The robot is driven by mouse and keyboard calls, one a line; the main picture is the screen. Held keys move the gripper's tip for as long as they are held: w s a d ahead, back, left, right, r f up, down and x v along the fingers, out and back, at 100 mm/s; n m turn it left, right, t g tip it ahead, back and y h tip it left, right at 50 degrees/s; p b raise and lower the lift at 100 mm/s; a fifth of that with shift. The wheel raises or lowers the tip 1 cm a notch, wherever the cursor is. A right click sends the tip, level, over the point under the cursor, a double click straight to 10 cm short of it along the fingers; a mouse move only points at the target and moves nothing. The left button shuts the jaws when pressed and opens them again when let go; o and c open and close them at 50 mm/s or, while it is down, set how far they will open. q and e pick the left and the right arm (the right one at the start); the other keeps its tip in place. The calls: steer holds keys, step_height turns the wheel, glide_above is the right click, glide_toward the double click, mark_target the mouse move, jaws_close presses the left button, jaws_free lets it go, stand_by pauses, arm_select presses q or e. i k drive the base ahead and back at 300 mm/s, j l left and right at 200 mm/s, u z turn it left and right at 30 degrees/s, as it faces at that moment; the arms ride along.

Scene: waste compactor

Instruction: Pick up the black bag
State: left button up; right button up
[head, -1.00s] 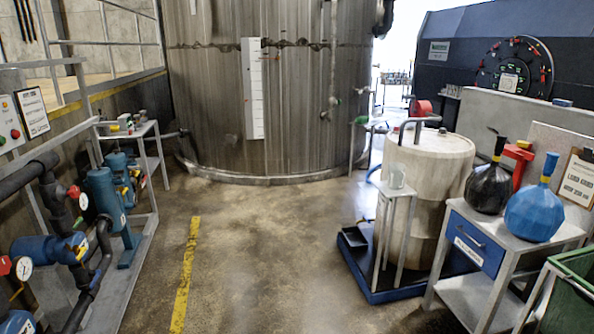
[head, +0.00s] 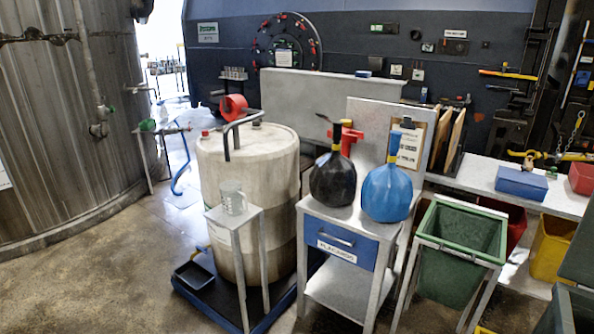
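The black bag (head: 333,181) stands upright on top of a small grey cart (head: 350,221) with a blue drawer. It is rounded, with a narrow neck, a yellow tie and a dark tip. A blue bag (head: 387,194) with a blue neck stands close on its right. A red object (head: 350,138) shows behind the black bag. Neither of my grippers shows in the head view.
A beige drum (head: 262,165) stands left of the cart on a blue tray, with a small stand and clear cup (head: 233,200) before it. A green bin (head: 460,238) stands right of the cart. Floor at the lower left (head: 110,275) is clear.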

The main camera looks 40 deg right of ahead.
mark_target(333, 180)
steer(key=i+l+z, duration=0.2)
steer(key=i+z, duration=0.55)
steer(key=i, duration=0.2)
